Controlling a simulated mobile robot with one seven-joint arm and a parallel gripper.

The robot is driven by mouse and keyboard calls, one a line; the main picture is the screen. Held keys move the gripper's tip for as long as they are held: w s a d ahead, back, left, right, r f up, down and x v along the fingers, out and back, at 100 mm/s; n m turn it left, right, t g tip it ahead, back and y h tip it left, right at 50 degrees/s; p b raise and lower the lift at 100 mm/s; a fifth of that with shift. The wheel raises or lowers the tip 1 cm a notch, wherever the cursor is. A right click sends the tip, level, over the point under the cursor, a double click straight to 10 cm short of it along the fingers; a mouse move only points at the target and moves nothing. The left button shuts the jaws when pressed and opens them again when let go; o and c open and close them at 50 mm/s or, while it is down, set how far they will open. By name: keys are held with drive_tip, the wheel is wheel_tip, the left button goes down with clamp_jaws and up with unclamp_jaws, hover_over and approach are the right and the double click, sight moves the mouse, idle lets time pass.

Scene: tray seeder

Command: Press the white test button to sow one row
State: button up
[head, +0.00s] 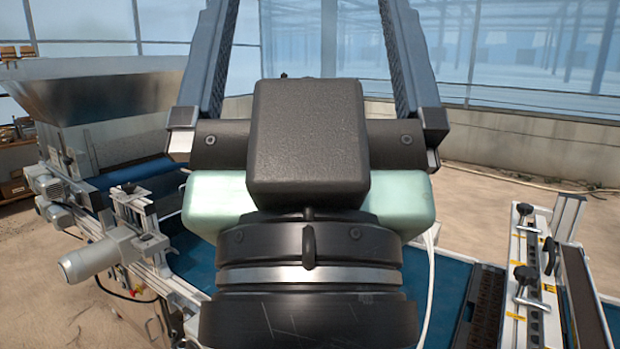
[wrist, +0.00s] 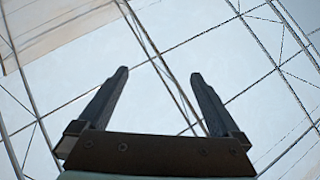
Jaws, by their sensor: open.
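My gripper (head: 308,20) fills the middle of the head view, close to the camera, with its two fingers pointing up and wide apart. The fingertips run out of the top of that view. In the wrist view my gripper (wrist: 160,74) is open, with nothing between its fingers and only the glass roof and its bars beyond. The tray seeder's blue conveyor belt (head: 447,262) runs behind and below my gripper. I cannot make out the white test button in either view; my gripper and wrist hide the middle of the machine.
A metal hopper (head: 100,100) stands at the left, with a grey motor (head: 100,258) below it. A white rail with black knobs (head: 530,285) stands at the right beside the belt. Bare floor (head: 500,210) lies behind the machine, up to a low wall (head: 530,145).

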clamp_jaws()
idle(0.4)
idle(1.2)
